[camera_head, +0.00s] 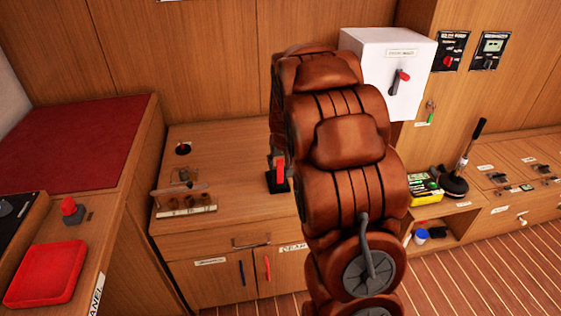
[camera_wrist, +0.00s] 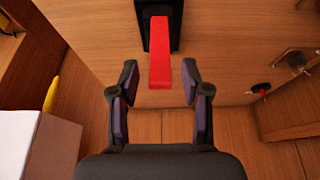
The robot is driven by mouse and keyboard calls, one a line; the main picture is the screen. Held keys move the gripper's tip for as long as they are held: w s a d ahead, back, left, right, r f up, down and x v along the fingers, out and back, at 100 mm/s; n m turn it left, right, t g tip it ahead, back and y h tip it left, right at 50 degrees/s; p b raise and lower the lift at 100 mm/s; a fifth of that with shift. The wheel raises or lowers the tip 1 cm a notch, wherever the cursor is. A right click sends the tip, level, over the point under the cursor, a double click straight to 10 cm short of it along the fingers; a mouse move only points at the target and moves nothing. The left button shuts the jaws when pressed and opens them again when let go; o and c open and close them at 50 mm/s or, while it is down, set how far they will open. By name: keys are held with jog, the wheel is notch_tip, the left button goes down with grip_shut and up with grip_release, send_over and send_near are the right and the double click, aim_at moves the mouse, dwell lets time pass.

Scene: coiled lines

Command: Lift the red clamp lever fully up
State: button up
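The red clamp lever (camera_wrist: 160,50) is a flat red bar on a black base (camera_wrist: 146,12) in the wrist view. In the head view the lever (camera_head: 280,168) stands roughly upright in the picture on its black base (camera_head: 274,183), at the right of the wooden counter, partly hidden by my arm. My gripper (camera_wrist: 159,76) is open in the wrist view, with one dark finger on each side of the lever's free end. Neither finger appears to touch it; whether it is at finger depth I cannot tell. My arm hides the gripper in the head view.
A white box (camera_head: 385,65) with a red-tipped handle stands right of the lever behind my arm. A red tray (camera_head: 45,273) is at far left. The counter's middle is mostly clear.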

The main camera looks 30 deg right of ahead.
grip_shut()
dwell(0.5)
jog(key=shift+s+a+f+b, duration=0.1)
jog(key=shift+s+f+b, duration=0.15)
jog(key=shift+b, duration=0.35)
jog(key=t+b, duration=0.1)
jog(key=s+t+h+b, duration=0.1)
jog(key=b, duration=0.1)
jog(key=shift+s+a+f, duration=0.2)
jog(key=shift+s+a, duration=0.05)
jog(key=shift+a, duration=0.05)
jog(key=shift+s+a+r+t+b, duration=0.1)
jog(key=shift+s+t+b, duration=0.15)
jog(key=shift+t+b, duration=0.35)
jog(key=shift+o, duration=0.4)
grip_release()
jog(key=shift+r, duration=0.1)
